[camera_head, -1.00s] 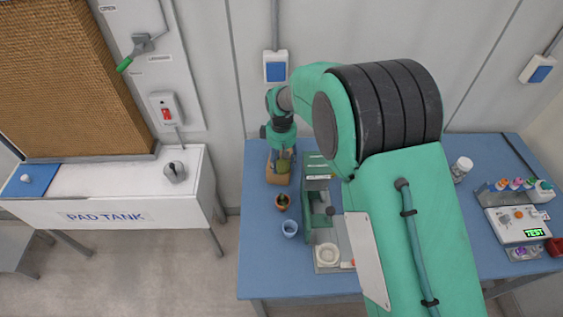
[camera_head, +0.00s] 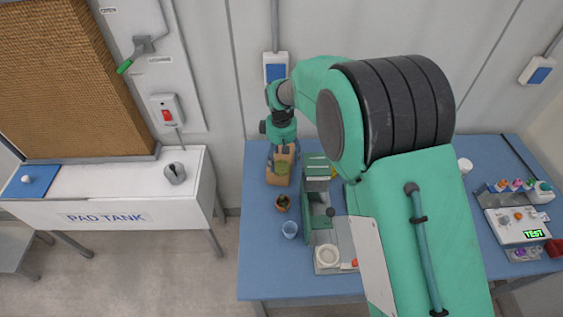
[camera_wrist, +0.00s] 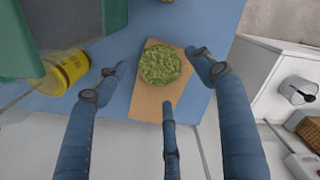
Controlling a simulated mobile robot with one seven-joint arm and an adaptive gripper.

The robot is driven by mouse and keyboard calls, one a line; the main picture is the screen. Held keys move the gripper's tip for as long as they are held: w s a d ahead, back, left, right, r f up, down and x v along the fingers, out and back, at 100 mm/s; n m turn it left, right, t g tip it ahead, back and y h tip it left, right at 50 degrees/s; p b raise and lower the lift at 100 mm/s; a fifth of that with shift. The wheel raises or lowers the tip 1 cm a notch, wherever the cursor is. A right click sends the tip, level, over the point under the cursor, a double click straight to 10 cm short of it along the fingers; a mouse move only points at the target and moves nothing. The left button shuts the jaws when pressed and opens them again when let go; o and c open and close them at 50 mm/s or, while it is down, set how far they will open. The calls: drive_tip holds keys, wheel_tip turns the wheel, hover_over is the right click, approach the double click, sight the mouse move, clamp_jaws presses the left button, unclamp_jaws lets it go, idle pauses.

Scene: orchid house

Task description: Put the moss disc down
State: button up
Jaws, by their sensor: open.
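The green moss disc (camera_wrist: 160,65) lies flat on a tan rectangular board (camera_wrist: 148,102) on the blue table. In the head view the disc (camera_head: 282,168) shows just below my gripper (camera_head: 283,157), and the board (camera_head: 277,181) shows around it. In the wrist view my three-fingered gripper (camera_wrist: 162,78) is open. Its fingers are spread around the disc, with visible gaps between them and it. The head view does not show clearly how high the fingertips are above the board.
A green press-like stand (camera_head: 318,205) stands right of the board. A yellow-labelled jar (camera_wrist: 66,70) is near the fingers. The white pad tank (camera_head: 110,195) stands left, across a gap.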

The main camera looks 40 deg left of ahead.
sight(282, 166)
wheel_tip(282, 166, up, 9)
drive_tip(key=shift+p, duration=0.45)
idle(0.5)
drive_tip(key=shift+r, duration=0.1)
